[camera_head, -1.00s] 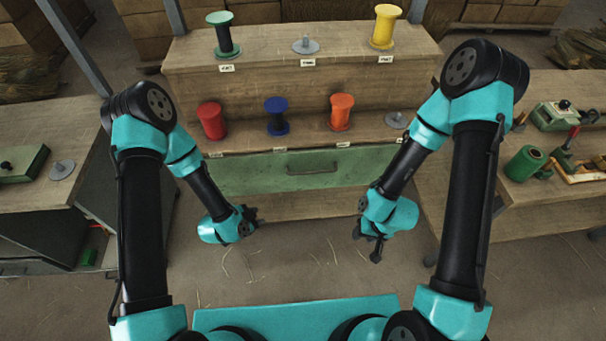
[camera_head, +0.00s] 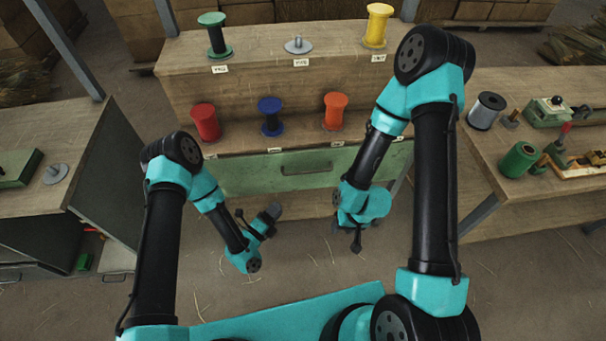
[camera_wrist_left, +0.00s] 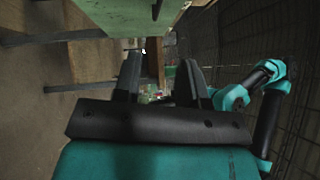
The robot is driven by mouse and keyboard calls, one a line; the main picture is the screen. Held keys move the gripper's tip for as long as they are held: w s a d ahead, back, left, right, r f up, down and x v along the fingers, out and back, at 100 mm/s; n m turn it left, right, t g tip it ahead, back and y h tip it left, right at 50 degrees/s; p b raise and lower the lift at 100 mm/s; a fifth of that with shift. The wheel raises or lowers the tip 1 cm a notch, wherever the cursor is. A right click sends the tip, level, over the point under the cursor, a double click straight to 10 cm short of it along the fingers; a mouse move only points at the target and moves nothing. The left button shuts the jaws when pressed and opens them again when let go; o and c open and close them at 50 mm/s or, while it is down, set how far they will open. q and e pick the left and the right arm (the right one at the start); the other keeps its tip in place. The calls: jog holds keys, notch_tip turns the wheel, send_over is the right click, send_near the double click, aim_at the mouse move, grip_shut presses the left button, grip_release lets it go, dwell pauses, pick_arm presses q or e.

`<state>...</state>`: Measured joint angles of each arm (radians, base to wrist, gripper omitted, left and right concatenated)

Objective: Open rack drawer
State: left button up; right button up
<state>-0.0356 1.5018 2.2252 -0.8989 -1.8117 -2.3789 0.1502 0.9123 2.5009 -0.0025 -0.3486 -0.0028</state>
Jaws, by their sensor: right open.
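The rack drawer (camera_head: 245,176) is a wide green front below the lower spool shelf in the head view, with a dark bar handle (camera_head: 306,169) at its middle. The drawer looks shut. My left gripper (camera_head: 257,214) is in front of the drawer's lower left part, below and left of the handle, open and empty. In the left wrist view its two fingers (camera_wrist_left: 162,78) stand apart. The green drawer front (camera_wrist_left: 125,14) and its handle (camera_wrist_left: 156,9) show at the top there. My right gripper (camera_head: 345,236) is open, pointing down, below and right of the handle, apart from it.
The wooden rack (camera_head: 185,60) carries several coloured spools, including a red (camera_head: 206,122) and a blue (camera_head: 270,117) one. A workbench (camera_head: 520,218) with a green spool (camera_head: 520,160) stands at right. A grey cabinet (camera_head: 115,185) stands at left. The floor before the rack is clear.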

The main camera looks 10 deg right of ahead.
pick_arm(q)
jog(key=shift+w+d, duration=0.1)
jog(key=x, duration=1.7)
grip_shut()
dwell(0.5)
